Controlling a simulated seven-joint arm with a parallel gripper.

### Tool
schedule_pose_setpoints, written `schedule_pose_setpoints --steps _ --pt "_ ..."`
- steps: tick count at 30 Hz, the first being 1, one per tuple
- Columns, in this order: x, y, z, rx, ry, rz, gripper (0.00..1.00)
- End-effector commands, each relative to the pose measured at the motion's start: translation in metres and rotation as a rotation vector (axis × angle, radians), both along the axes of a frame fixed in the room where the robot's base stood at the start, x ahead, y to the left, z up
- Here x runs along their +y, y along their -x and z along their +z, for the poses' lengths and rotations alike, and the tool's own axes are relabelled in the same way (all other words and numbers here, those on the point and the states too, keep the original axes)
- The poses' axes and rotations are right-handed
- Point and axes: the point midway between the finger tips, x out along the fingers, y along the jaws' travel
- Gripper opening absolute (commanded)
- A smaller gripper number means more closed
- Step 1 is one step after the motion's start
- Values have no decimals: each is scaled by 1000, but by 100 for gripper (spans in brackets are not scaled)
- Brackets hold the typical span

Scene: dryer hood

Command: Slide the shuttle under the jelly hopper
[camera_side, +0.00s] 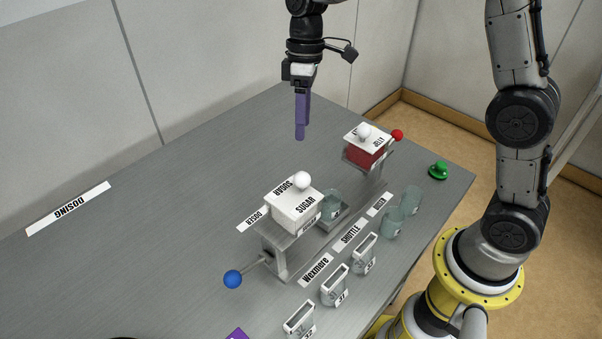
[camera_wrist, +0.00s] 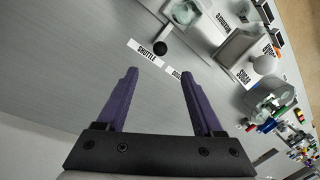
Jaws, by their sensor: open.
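The shuttle is a small grey carrier (camera_side: 333,223) with a clear cup (camera_side: 331,201) on it. In the side view it stands on the rail beside the white sugar hopper (camera_side: 287,211), which partly hides it. The jelly hopper (camera_side: 365,152), with red contents and a white lid, stands farther back along the rail. My gripper (camera_side: 300,138) points down above the bench, apart from both hoppers. Its purple fingers (camera_wrist: 158,75) are open and empty.
A blue knob (camera_side: 233,279) sticks out near the sugar hopper, and a red knob (camera_side: 397,135) beside the jelly hopper. A green button (camera_side: 438,170) stands right. The bench's left side (camera_side: 150,230) is mostly clear.

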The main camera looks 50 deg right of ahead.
Motion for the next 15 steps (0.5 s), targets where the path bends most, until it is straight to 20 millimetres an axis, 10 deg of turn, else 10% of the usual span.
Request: schedule_pose_setpoints --steps 15 --pt "14 11 -87 4 1 1 68"
